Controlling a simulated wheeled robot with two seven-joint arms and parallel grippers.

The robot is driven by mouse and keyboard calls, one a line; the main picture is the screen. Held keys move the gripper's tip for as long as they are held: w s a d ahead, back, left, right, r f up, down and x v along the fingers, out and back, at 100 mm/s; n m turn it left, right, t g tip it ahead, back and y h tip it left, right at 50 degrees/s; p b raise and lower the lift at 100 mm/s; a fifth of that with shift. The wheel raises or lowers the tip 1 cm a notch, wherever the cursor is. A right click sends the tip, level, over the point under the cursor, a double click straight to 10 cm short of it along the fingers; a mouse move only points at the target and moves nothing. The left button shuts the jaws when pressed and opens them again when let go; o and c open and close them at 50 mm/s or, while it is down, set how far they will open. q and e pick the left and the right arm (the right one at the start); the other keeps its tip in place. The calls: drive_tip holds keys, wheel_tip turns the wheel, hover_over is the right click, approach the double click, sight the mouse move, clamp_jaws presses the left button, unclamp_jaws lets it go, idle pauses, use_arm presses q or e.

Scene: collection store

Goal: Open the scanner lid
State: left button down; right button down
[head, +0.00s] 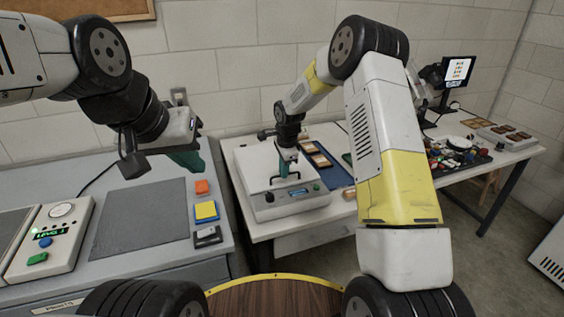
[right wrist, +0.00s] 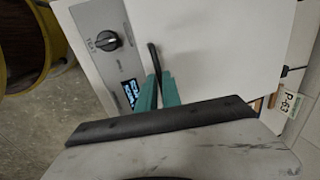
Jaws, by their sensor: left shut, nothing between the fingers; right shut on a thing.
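The scanner (head: 305,206) is a white box on the middle table, with a knob and a small blue display on its front. Its flat white lid (head: 258,168) appears down; it also fills much of the right wrist view (right wrist: 215,45). My right gripper (head: 287,173) reaches down over the front of the lid. Its teal fingers (right wrist: 158,92) are shut on the dark lid handle (right wrist: 153,58), which also shows in the head view (head: 292,191). My left gripper (head: 190,160) is shut and empty above the left table, apart from the scanner.
The left counter holds a grey mat (head: 140,220), a device with a green display (head: 48,240), and red, yellow and black items by its right edge. A blue tray (head: 334,168) lies right of the scanner. Farther right are a cluttered black tray and a monitor (head: 458,71).

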drive_tip(key=shift+w+r, duration=0.1)
drive_tip(key=shift+r, duration=0.05)
idle(0.7)
drive_tip(key=w+a+r, duration=0.1)
drive_tip(key=w+r, duration=0.3)
drive_tip(key=r, duration=0.4)
drive_tip(key=w+a+r, duration=0.2)
drive_tip(key=w+r, duration=0.3)
drive_tip(key=r, duration=0.4)
drive_tip(key=shift+a+f, duration=0.1)
drive_tip(key=c, duration=1.5)
unclamp_jaws()
drive_tip(key=shift+w, duration=0.15)
drive_tip(key=shift+s+d+r, duration=0.1)
drive_tip(key=shift+s+r, duration=0.15)
drive_tip(key=shift+r, duration=1.05)
drive_tip(key=shift+s+d+r, duration=0.1)
drive_tip(key=shift+s+r, duration=0.15)
drive_tip(key=shift+r, duration=1.05)
drive_tip(key=shift+s+d+r, duration=0.1)
drive_tip(key=shift+s+r, duration=0.15)
drive_tip(key=shift+r, duration=1.05)
